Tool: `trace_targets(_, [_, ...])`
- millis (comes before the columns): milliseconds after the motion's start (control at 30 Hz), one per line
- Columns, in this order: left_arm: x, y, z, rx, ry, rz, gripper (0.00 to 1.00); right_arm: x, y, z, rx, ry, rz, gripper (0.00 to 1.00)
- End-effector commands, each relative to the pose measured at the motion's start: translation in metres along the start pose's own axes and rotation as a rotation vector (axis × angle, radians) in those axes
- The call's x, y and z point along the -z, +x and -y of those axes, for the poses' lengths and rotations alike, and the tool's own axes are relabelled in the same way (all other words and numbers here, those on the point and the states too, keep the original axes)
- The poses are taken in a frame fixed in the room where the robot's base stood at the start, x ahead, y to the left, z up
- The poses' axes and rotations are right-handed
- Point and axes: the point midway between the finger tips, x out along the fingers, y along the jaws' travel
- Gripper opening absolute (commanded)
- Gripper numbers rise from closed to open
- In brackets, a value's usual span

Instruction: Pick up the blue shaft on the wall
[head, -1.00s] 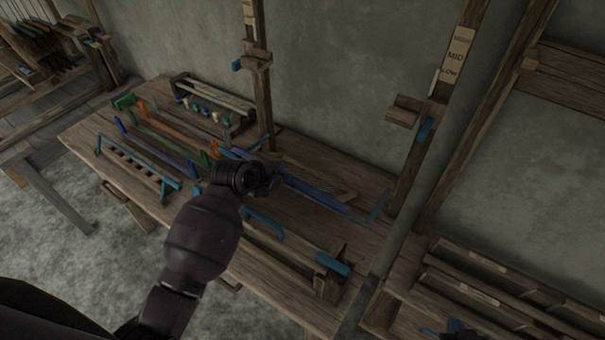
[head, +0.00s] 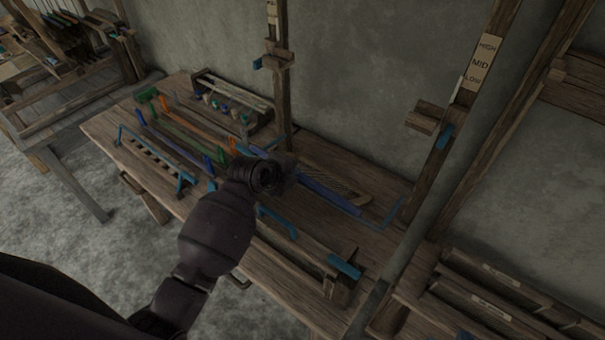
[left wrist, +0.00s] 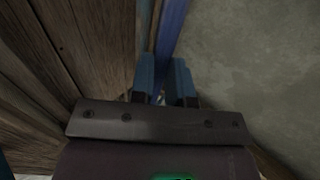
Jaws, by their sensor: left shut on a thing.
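The blue shaft (head: 330,196) is a long straight bar over the right half of the wooden bench, on the side near the wall. My left gripper (head: 284,174) is at its left part, seen from behind, so my wrist hides the fingers in the head view. In the left wrist view the blue fingers (left wrist: 163,78) are closed around the shaft (left wrist: 172,28), which runs away from between them. I cannot tell whether the shaft touches the bench. My right gripper is not in view.
The wooden bench (head: 105,128) carries several coloured bars and a rack (head: 235,90) at the back left. An upright post (head: 277,110) stands close behind my gripper. A post with a HIGH, MID, LOW label (head: 482,62) stands to the right. Shelves (head: 490,290) are at lower right.

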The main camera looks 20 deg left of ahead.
Motion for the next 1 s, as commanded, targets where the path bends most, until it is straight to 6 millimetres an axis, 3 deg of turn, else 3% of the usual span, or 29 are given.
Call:
trace_targets(267, [-0.001,-0.024,0.029,0.007,0.007,0.002,0.00,-0.001,0.002,0.000,0.000,0.000,-0.003,0.00])
trace_targets(800, [0.000,-0.110,0.126,0.007,0.006,0.003,0.00,0.000,0.004,0.001,0.000,0.000,-0.010,0.00])
trace_targets(1000, [0.000,-0.126,0.144,0.004,0.002,0.002,0.00,0.000,0.004,0.001,0.000,-0.001,-0.011,0.00])
